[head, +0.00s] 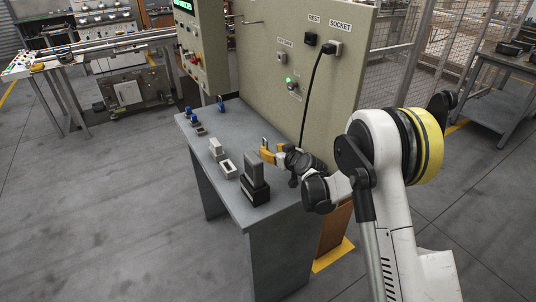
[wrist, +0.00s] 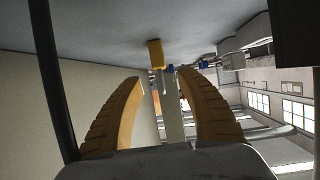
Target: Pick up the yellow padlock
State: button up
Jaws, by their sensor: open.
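The yellow padlock (head: 267,157) stands by the grey bench's right part in the head view, with what looks like its metal shackle above the yellow body. In the wrist view, which looks upside down, the padlock (wrist: 155,53) is a small yellow block above the gap between the fingertips. My gripper (head: 281,156) is low over the bench, just right of the padlock. In the wrist view its two orange ribbed fingers (wrist: 166,84) are spread apart, and I see nothing clamped between them. Whether a finger touches the padlock cannot be told.
A tall grey block on a black base (head: 255,178) stands close in front of the padlock. Pale blocks (head: 217,149) and blue parts (head: 190,116) lie farther left on the bench (head: 228,197). The upright panel (head: 290,60) with a hanging black cable (head: 313,85) rises behind.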

aim_at(265, 147)
jog(key=x, duration=0.2)
jog(key=b+x, duration=0.1)
jog(key=x, duration=0.1)
jog(key=b+x, duration=0.1)
jog(key=x, duration=0.1)
jog(key=shift+s+f, duration=0.1)
jog(key=shift+f, duration=0.2)
jog(key=shift+w+a+b, duration=0.2)
jog(key=shift+w+b, duration=0.1)
jog(key=shift+w, duration=0.05)
grip_shut()
